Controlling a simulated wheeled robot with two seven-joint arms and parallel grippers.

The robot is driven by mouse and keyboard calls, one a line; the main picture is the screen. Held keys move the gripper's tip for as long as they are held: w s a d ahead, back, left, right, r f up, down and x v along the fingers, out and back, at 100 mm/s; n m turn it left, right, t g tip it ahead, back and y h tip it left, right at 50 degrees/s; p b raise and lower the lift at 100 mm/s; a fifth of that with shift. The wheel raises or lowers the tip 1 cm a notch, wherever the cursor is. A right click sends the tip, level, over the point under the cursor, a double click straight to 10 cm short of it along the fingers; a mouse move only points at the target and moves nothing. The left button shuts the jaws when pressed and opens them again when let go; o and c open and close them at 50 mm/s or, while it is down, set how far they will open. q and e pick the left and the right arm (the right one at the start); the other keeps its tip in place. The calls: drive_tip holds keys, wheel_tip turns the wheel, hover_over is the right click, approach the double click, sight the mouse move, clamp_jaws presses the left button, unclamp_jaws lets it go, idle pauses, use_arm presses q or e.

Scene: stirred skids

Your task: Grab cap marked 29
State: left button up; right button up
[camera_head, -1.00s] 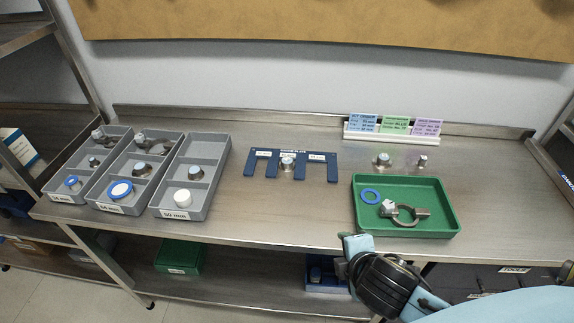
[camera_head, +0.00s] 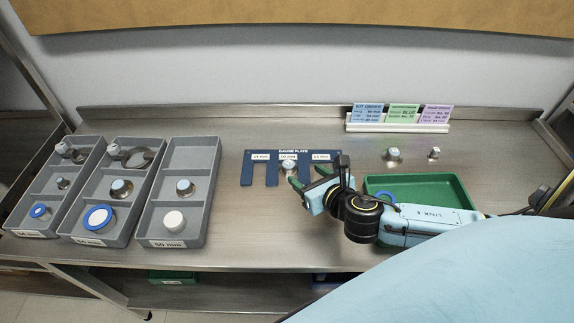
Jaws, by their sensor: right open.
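No marking 29 can be read on any piece. A small metal cap-like piece (camera_head: 289,168) sits in the middle slot of the blue gauge plate (camera_head: 248,176). My right gripper (camera_head: 309,175) is open and just right of that piece, its fingers pointing toward the plate; I cannot tell whether it touches. Similar metal pieces stand on the bench behind the green tray, a larger one (camera_head: 393,154) and a smaller one (camera_head: 434,153). More sit in the grey bins: a small one (camera_head: 62,183), a wider one (camera_head: 121,188) and another (camera_head: 185,187). My left gripper is out of view.
Three grey bins, left (camera_head: 88,159), middle (camera_head: 148,160) and right (camera_head: 211,170), hold rings, clamps and a white disc (camera_head: 174,220). My right arm covers much of the green tray (camera_head: 455,190). A card holder (camera_head: 400,126) stands at the back. Bench left of the plate is clear.

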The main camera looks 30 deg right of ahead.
sight(289, 164)
drive_tip(key=shift+x, duration=0.85)
drive_tip(key=shift+w+f, duration=0.2)
drive_tip(key=shift+w, duration=0.15)
drive_tip(key=shift+x, duration=1.05)
drive_tip(key=b+x, duration=0.1)
drive_tip(key=x, duration=0.1)
drive_tip(key=shift+w+a+f, duration=0.2)
drive_tip(key=shift+w, duration=0.05)
drive_tip(key=shift+w+f, duration=0.15)
drive_tip(key=shift+w, duration=0.3)
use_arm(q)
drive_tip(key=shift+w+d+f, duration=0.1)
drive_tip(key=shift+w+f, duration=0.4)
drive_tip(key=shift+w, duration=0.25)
use_arm(e)
drive_tip(key=c, duration=1.1)
